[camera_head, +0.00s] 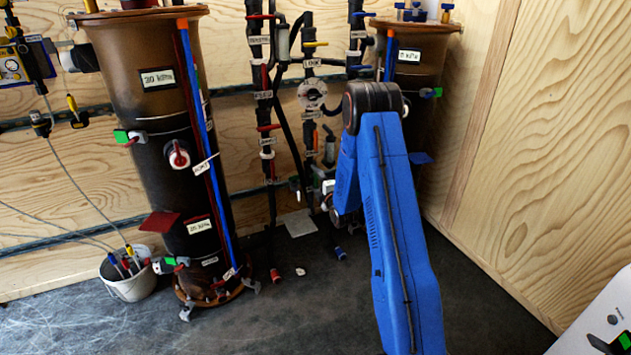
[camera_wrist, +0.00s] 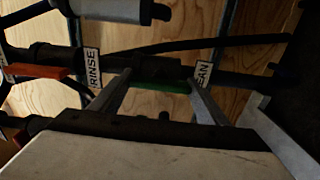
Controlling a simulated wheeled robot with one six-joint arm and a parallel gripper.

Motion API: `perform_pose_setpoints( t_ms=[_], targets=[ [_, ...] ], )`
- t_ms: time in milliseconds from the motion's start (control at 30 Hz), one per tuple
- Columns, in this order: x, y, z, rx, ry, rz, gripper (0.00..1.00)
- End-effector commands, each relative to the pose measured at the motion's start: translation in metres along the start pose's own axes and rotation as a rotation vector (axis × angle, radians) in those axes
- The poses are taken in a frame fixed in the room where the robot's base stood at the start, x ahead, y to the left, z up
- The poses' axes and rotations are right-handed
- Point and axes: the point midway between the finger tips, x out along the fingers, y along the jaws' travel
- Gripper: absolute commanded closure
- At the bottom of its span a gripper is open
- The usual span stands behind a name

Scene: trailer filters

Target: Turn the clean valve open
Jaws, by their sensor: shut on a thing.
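In the wrist view, the clean valve's green handle (camera_wrist: 165,87) lies between the fingers of my gripper (camera_wrist: 160,84). The fingers are shut on it, one at each end of its visible part. The handle runs roughly along the dark pipe behind it. A white label reading "EAN" (camera_wrist: 202,75), its first letters hidden, is beside the right finger. A "RINSE" label (camera_wrist: 92,67) is left of the left finger. In the head view my blue arm reaches toward the pipes at the back wall and hides most of the gripper and the valve.
An orange-red handle (camera_wrist: 37,71) sits on the pipe left of the RINSE label. A large brown filter tank (camera_head: 130,95) stands left, and another tank (camera_head: 425,55) stands behind my arm. A bucket (camera_head: 130,286) is on the floor. Floor at front left is clear.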

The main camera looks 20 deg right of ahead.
Motion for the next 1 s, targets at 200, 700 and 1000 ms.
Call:
perform_pose_setpoints(
  t_ms=[200, 700, 1000],
  targets=[
    [-0.001, -0.0021, -0.0009, -0.033, 0.001, -0.004, 0.54],
    [-0.0008, -0.0021, -0.0008, -0.037, 0.001, -0.004, 0.12],
    [-0.0014, -0.001, -0.0003, -0.037, 0.001, -0.002, 0.12]
  ],
)
